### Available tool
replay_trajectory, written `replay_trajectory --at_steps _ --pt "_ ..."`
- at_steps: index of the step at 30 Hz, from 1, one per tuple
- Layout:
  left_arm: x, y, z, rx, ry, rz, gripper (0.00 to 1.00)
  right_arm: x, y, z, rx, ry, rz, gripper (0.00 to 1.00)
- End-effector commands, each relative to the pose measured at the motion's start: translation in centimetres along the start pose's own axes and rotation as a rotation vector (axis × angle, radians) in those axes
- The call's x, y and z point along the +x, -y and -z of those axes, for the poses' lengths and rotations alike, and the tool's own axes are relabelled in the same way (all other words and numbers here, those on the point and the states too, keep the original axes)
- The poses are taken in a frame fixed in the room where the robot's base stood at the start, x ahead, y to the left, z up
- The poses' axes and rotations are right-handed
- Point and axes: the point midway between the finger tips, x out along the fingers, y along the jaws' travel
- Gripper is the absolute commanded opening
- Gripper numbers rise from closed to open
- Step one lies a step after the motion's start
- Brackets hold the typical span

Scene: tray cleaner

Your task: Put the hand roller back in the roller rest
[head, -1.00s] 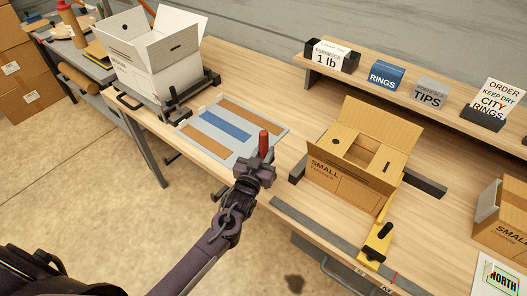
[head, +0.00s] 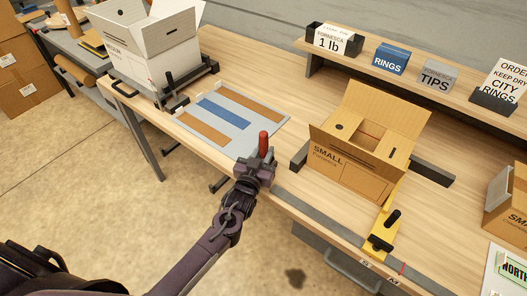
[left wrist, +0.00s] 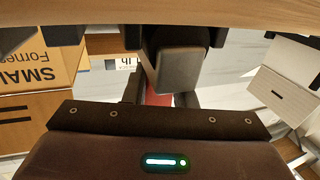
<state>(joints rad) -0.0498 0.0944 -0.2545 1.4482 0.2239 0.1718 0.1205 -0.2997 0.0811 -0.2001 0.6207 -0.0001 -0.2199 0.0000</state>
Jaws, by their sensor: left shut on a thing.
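My left gripper (head: 258,164) is shut on the hand roller, whose red handle (head: 263,143) stands up from the jaws. It is over the bench's front edge, by the right corner of a grey mat with blue and brown strips. In the left wrist view, a piece of red (left wrist: 158,100) shows behind a grey block; the roller's working end is hidden. I cannot pick out the roller rest for sure in either view. My right gripper is not in view.
The striped mat (head: 184,112) lies flat on the bench. An open white box (head: 165,65) stands at back left. An open SMALL carton (head: 345,172) stands right of the gripper, with a yellow tool (head: 378,243) in front. A shelf (head: 365,75) of labelled holders runs behind.

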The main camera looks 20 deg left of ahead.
Motion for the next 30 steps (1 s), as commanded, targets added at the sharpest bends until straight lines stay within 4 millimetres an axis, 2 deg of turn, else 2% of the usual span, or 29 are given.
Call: replay_trajectory --at_steps 24,25,30 --pt "0.05 -0.01 -0.25 -0.001 -0.003 0.000 0.01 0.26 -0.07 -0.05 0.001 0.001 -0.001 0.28" --pt "0.05 -0.01 -0.25 -0.001 -0.003 0.000 0.27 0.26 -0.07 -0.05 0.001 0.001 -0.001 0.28" --pt "0.03 -0.01 -0.31 0.000 -0.002 0.000 0.49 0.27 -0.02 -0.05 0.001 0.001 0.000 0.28"
